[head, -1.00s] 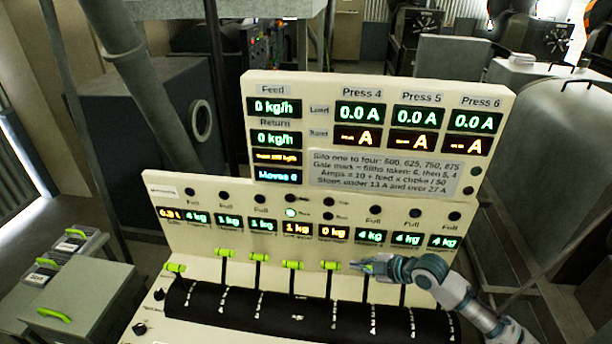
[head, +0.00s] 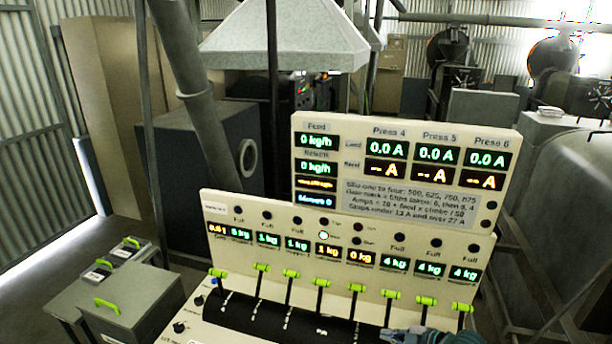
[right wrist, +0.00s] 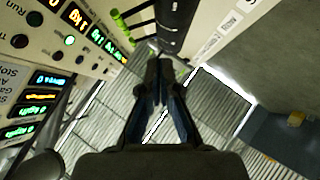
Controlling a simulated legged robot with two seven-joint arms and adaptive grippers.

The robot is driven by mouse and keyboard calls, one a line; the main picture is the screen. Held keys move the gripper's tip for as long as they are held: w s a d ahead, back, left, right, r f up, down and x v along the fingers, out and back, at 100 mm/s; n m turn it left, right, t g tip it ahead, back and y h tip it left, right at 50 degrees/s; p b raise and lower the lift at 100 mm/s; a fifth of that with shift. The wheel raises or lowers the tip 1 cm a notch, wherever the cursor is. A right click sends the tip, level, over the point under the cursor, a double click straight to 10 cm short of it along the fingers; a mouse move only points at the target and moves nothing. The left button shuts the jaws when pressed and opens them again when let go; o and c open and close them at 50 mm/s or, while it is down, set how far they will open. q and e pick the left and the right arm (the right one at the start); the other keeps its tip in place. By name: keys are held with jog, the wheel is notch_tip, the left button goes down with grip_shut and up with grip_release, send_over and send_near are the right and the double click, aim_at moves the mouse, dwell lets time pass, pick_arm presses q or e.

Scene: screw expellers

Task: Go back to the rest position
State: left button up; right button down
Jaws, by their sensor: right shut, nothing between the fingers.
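My right gripper (head: 400,335) is at the bottom edge of the head view, in front of the lower right part of the control panel (head: 225,212). In the right wrist view its fingers (right wrist: 160,82) are together, with nothing between them. The row of levers with green handles, such as this one (head: 357,288), runs along the panel above a black curved cover (head: 270,318). The handles also show in the right wrist view (right wrist: 120,22). The gripper's lower part and arm are cut off by the frame. My left gripper is not in view.
An upper display board (head: 405,125) rises behind the panel. Grey boxes with green handles (head: 130,305) stand at the lower left. A large grey tank (head: 570,190) is at the right. A slanting pipe (head: 185,70) and a hood (head: 285,35) stand behind. Open floor shows at the far left.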

jog(key=s+a+f+m+g+h, duration=0.1)
jog(key=s+a+f+m, duration=0.25)
jog(key=s+f, duration=0.4)
jog(key=s+a+f+m+g+h, duration=0.15)
jog(key=s+a+f, duration=0.3)
jog(key=f, duration=0.55)
jog(key=s+d+f+m+g+h, duration=0.15)
jog(key=s+d+f+m, duration=0.35)
jog(key=s, duration=0.5)
jog(key=s+d+f+m+g+h, duration=0.1)
jog(key=s+d+f+m+h, duration=0.15)
jog(key=s+m, duration=0.5)
jog(key=s+f+n+g+b, duration=0.1)
jog(key=s+f, duration=0.1)
jog(key=f, duration=1.3)
jog(key=s+f+n+b, duration=0.1)
jog(key=s+f, duration=0.1)
jog(key=f, duration=1.3)
pick_arm(q)
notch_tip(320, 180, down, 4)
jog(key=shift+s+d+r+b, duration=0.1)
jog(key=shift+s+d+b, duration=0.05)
jog(key=shift+b, duration=0.85)
pick_arm(e)
jog(key=s+d+f+g+h, duration=0.1)
jog(key=s+d+f, duration=0.2)
jog(key=s+f, duration=1.3)
jog(key=shift+s+d, duration=0.2)
jog(key=shift+s, duration=0.1)
